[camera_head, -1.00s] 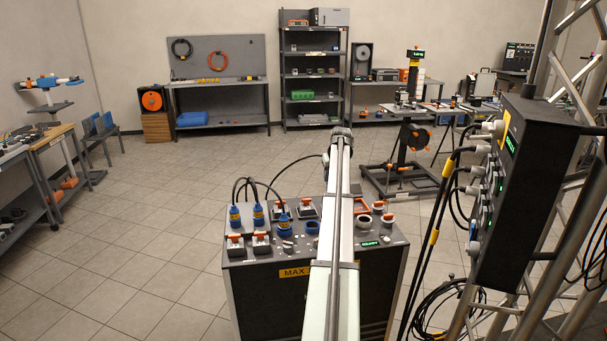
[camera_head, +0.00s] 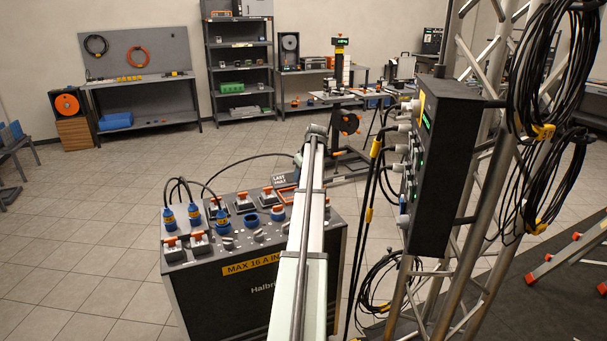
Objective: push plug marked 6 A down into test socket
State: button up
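Blue plugs with yellow bands and black cables stand on top of a dark test box (camera_head: 250,295), at its left: a left one (camera_head: 168,219), a middle one (camera_head: 193,213) and a right one (camera_head: 221,216). Their markings are too small to read, so I cannot tell which is 6 A. A blue round socket (camera_head: 252,220) sits right of them on the box top. Another round fitting (camera_head: 278,213) is beside it, close to my arm. My arm reaches away over the box and hides part of its top. My gripper does not show.
A black distribution panel (camera_head: 448,165) with cables hangs on a metal truss at right. A red-and-grey ladder (camera_head: 575,247) lies farther right. Open tiled floor is left of the box.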

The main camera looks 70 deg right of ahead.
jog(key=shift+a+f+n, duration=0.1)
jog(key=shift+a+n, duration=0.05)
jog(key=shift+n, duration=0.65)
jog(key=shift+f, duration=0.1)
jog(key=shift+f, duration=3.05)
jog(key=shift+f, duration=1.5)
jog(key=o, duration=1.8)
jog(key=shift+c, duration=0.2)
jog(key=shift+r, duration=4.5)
